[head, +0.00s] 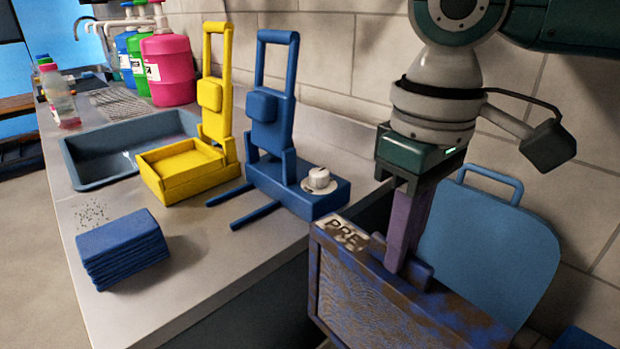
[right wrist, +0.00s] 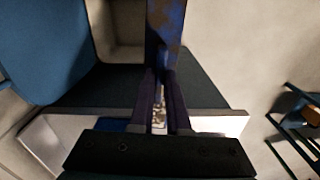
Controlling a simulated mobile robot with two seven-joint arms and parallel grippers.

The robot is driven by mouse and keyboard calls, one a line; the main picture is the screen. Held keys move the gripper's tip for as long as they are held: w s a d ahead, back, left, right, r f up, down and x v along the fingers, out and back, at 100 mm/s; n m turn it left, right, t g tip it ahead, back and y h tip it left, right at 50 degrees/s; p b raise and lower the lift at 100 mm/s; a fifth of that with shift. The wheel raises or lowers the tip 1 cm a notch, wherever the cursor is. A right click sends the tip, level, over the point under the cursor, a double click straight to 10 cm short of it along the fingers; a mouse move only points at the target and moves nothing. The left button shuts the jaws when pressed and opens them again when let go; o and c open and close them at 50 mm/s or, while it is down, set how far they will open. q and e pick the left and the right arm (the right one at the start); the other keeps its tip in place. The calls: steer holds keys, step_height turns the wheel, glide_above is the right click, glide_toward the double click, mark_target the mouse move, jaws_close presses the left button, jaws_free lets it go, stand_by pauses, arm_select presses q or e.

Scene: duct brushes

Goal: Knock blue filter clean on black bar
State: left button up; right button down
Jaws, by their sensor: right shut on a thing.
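The blue filter (head: 395,300) is a flat framed panel with a "PRE" label on its top edge and brown dirt on its frame and ridged face. My right gripper (head: 408,262) is shut on its top edge and holds it upright beside the counter's front edge. In the right wrist view the filter (right wrist: 165,30) runs up from between the fingers (right wrist: 160,85). The filter's lower part is cut off in the head view. I cannot pick out the black bar with certainty in either view. My left gripper is not in view.
A counter (head: 190,265) holds a stack of blue cloths (head: 122,248), a yellow stand (head: 185,170), a blue stand (head: 300,185) and a sink (head: 95,165). Colored jugs (head: 168,70) stand behind. A light blue panel with a handle (head: 490,245) stands behind the filter, near the wall.

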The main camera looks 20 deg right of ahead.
mark_target(391, 328)
arm_select(q)
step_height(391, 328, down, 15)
steer(key=b, duration=1.3)
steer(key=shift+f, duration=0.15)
arm_select(e)
steer(key=shift+n, duration=0.5)
steer(key=f, duration=0.5)
steer(key=d+f, duration=0.1)
steer(key=f, duration=1)
steer(key=shift+w+d+f, duration=0.1)
steer(key=shift+d+f, duration=0.25)
steer(key=shift+f, duration=0.1)
steer(key=shift+f+b, duration=0.3)
steer(key=shift+f, duration=0.9)
step_height(391, 328, up, 3)
steer(key=p, duration=0.3)
steer(key=shift+p, duration=0.3)
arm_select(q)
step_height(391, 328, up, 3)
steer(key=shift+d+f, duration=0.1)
arm_select(e)
steer(key=shift+f, duration=0.15)
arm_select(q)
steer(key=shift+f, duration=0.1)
arm_select(e)
steer(key=shift+f, duration=0.15)
